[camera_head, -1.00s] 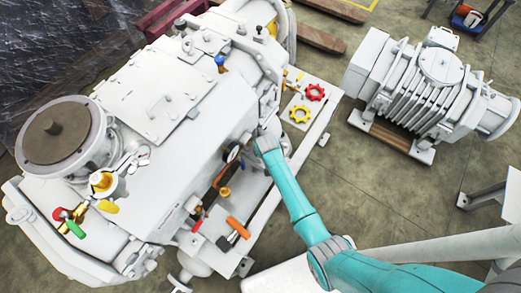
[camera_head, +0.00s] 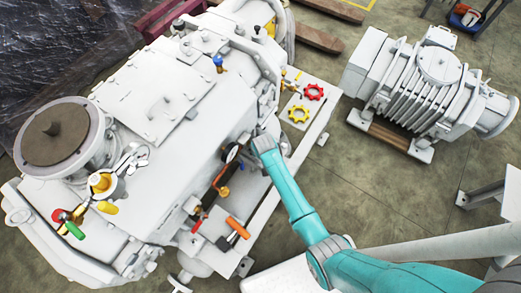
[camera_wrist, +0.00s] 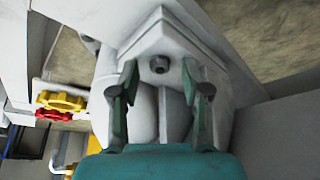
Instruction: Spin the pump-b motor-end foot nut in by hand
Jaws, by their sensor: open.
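In the wrist view a dark round nut or bolt head (camera_wrist: 159,65) sits on the pale face of a foot-like block (camera_wrist: 160,30). My gripper (camera_wrist: 160,78) is open, with one dark green finger to the left of the nut and one to the right. Both fingers stand apart from the nut, with clear gaps. The nut lies near the middle, close to the fingertip level. In the head view my teal arm reaches to the side of the large pale pump (camera_head: 150,110). My gripper and the nut are hidden there.
A yellow handwheel (camera_head: 298,115) and a red handwheel (camera_head: 314,91) lie on the pale base plate beside the pump. Orange-handled tools (camera_head: 236,228) are near the plate's front. A second grey pump (camera_head: 435,85) stands at the right. Bare floor lies between them.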

